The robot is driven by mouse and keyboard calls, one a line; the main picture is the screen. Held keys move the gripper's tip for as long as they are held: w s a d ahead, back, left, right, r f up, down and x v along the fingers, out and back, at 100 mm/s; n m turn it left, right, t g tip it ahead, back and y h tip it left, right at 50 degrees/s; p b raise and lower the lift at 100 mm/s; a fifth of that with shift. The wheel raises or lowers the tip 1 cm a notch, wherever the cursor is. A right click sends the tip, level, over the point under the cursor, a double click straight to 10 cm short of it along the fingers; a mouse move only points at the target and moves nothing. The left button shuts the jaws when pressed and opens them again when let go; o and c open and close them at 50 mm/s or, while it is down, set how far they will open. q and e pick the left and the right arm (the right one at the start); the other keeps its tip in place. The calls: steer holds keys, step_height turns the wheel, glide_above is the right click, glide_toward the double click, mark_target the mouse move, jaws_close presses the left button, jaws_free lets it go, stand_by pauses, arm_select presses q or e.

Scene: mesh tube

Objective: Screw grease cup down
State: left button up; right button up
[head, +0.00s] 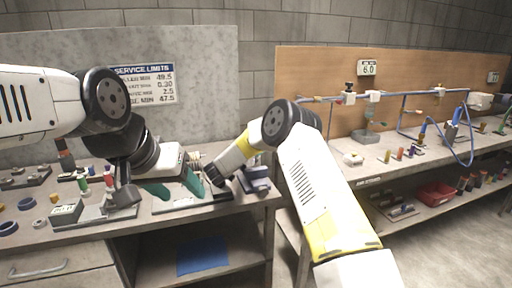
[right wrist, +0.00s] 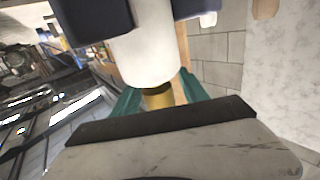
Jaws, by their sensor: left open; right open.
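In the right wrist view a white cylinder (right wrist: 145,45) with a brass-coloured end (right wrist: 158,96) shows between the teal fingers of my right gripper (right wrist: 160,88). The fingers are open. I cannot tell whether this piece is the grease cup or whether a finger touches it. In the head view my left gripper (head: 174,190) is open, teal fingers spread and pointing down low over the bench. My right forearm reaches in from the right beside it, and my right gripper is largely hidden there. No grease cup can be picked out clearly in the head view.
Dark blue blocks (head: 258,181) stand near the bench's right edge. A second bench with pipework (head: 372,97) and a red bin (head: 436,194) stands to the right.

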steer(key=v, duration=0.8)
steer(key=shift+w+d+f, duration=0.1)
